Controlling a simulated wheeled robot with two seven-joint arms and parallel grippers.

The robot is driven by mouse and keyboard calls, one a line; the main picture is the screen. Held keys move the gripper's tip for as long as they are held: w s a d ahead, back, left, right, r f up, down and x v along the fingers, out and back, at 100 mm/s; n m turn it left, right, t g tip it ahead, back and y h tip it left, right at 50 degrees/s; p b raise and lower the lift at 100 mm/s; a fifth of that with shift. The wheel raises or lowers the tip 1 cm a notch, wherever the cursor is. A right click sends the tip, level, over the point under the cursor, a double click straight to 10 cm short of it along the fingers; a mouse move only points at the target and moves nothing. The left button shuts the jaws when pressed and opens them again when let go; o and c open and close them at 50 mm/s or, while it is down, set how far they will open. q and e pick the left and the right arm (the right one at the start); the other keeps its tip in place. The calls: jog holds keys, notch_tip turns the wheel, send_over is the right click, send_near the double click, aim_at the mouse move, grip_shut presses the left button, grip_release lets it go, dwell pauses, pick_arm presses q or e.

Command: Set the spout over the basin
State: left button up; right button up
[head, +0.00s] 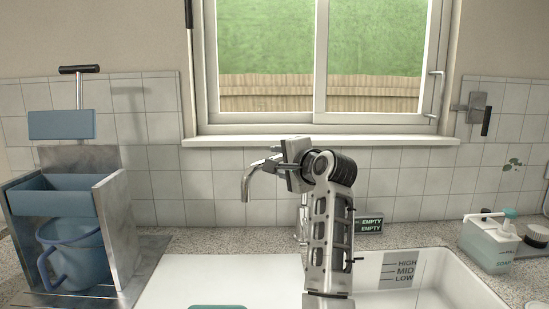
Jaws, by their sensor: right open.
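The curved metal spout (247,184) shows left of my right gripper, with its tip bent down. Its tip appears above the white area left of centre, but the depth is hard to tell. My right gripper (276,163) is open, close by the spout's upper part; I cannot tell whether it touches. My gripper and arm hide the spout's right end and part of the faucet body (302,222). The white basin (465,285) lies at the bottom, its right part marked HIGH, MID and LOW; my right arm crosses in front of it. My left gripper is not in view.
A metal stand (120,225) with a blue bin and blue jug (75,255) is at left. A soap bottle (488,243) stands at right, near a brush (537,236). A window sill (400,141) runs above.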

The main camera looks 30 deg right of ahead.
jog(key=shift+w+d+f, duration=0.1)
jog(key=shift+w+f, duration=0.05)
jog(key=shift+w, duration=0.6)
jog(key=shift+w+f, duration=0.1)
jog(key=shift+w, duration=0.6)
jog(key=shift+c, duration=0.2)
grip_shut()
